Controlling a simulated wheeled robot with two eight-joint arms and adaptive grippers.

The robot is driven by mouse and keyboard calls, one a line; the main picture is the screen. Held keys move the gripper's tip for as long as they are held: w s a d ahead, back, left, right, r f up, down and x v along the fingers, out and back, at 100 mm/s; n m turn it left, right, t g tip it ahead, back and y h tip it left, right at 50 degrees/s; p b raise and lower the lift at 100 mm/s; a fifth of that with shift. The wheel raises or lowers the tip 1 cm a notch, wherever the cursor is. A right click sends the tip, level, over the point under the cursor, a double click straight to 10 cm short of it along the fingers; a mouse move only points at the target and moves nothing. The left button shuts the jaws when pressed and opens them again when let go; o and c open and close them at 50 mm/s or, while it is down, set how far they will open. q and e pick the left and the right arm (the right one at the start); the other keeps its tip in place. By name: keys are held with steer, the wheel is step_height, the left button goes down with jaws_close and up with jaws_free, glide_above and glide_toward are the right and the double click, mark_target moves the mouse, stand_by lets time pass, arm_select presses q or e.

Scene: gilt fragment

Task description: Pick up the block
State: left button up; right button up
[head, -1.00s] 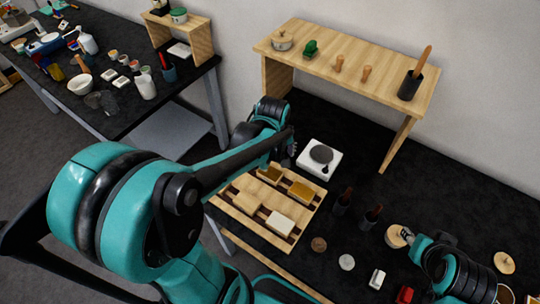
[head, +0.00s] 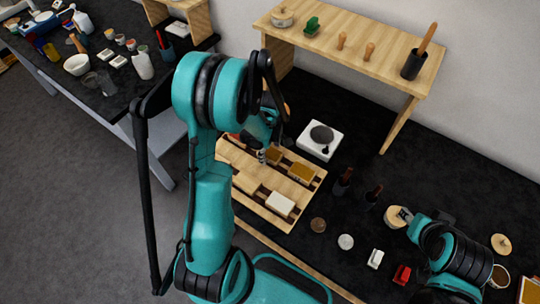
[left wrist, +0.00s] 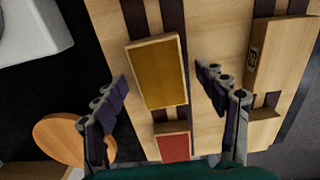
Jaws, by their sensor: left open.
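The wooden tray (head: 250,207) holds several blocks. A yellow-topped block (left wrist: 157,72) lies in it in the left wrist view, with a red-topped block (left wrist: 172,145) below it. My left gripper (left wrist: 168,100) is open, its fingers apart on either side of the yellow-topped block's lower end; contact cannot be told. In the head view my left gripper (head: 263,155) is over the tray's back left part, partly hidden by my arm. An amber block (head: 302,172) and a cream block (head: 281,204) also lie in the tray. My right gripper (head: 408,218) is by a round wooden piece; its fingers are unclear.
A white scale (head: 320,140) stands just behind the tray. A wooden shelf (head: 350,52) with several items stands at the back. Dark holders (head: 343,180), small discs and a red block (head: 402,274) lie to the right. A second table (head: 115,92) is at left.

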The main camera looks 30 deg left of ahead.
mark_target(271, 153)
arm_select(q)
steer(key=shift+f, duration=0.2)
steer(key=c, duration=1.3)
steer(key=shift+o, duration=0.2)
steer(key=shift+r, duration=0.2)
steer(key=r, duration=0.1)
steer(key=r+p, duration=0.1)
steer(key=r, duration=0.2)
steer(key=shift+d+r, duration=0.25)
steer(key=shift+d, duration=0.1)
steer(key=s+d+r+p, duration=0.2)
steer(key=d+r, duration=0.4)
steer(key=d, duration=0.4)
steer(key=shift+s+d, duration=0.35)
steer(key=shift+d, duration=0.05)
